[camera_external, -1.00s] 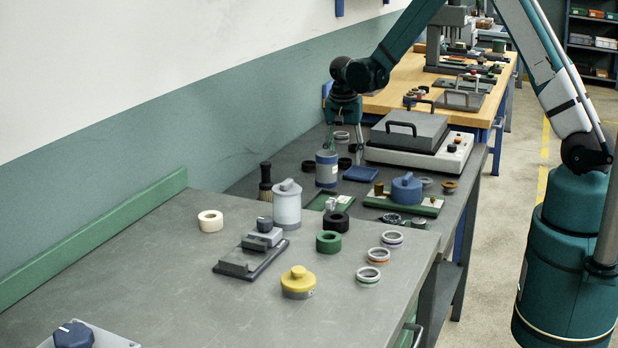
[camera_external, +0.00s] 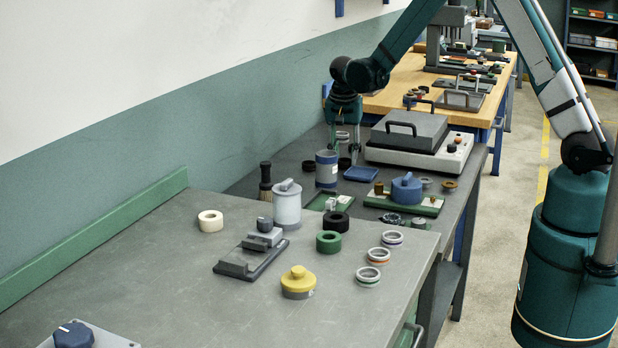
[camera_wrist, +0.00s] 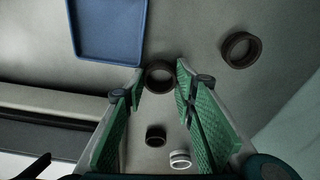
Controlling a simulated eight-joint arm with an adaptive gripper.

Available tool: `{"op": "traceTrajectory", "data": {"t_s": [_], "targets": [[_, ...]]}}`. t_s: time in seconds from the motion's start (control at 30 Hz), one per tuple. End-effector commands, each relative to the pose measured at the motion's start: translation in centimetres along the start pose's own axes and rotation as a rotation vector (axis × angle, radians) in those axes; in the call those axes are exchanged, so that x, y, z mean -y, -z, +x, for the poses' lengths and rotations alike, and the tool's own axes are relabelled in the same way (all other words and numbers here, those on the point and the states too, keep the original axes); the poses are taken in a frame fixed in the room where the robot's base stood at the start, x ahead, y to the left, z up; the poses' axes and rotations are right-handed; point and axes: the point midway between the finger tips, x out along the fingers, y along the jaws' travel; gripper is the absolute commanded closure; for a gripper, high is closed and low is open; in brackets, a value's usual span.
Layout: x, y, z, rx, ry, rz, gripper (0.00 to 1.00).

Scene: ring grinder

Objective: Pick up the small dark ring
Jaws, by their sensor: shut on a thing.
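My gripper (camera_external: 345,160) is low over the dark grey bench, its fingers pointing down. In the wrist view its green-padded fingers (camera_wrist: 160,76) are closed on a small dark ring (camera_wrist: 160,78) at their tips. That ring also shows between the fingertips in the external view (camera_external: 344,164). It looks to be at bench level; I cannot tell whether it is lifted. Another dark ring (camera_wrist: 240,50) lies to the right in the wrist view, apart from the fingers. A further dark ring (camera_wrist: 156,135) and a pale ring (camera_wrist: 180,159) lie between and beyond the fingers.
A blue tray (camera_wrist: 108,55) lies close to the left finger in the wrist view. A grey-blue cylinder (camera_external: 326,170) stands near my gripper. A machine with a handled lid (camera_external: 408,133) is to the right. The wall is on the left.

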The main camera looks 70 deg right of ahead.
Motion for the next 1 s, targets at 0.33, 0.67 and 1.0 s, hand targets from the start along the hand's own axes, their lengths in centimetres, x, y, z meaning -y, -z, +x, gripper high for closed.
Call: {"op": "traceTrajectory", "data": {"t_s": [0.33,0.67,1.0], "targets": [[-0.1,0.2,-1.7,0.0,0.0,0.0,0.85],[0.0,0.9,-6.3,0.0,0.0,0.0,0.85],[0.0,1.5,-9.7,0.0,0.0,0.0,0.85]]}}
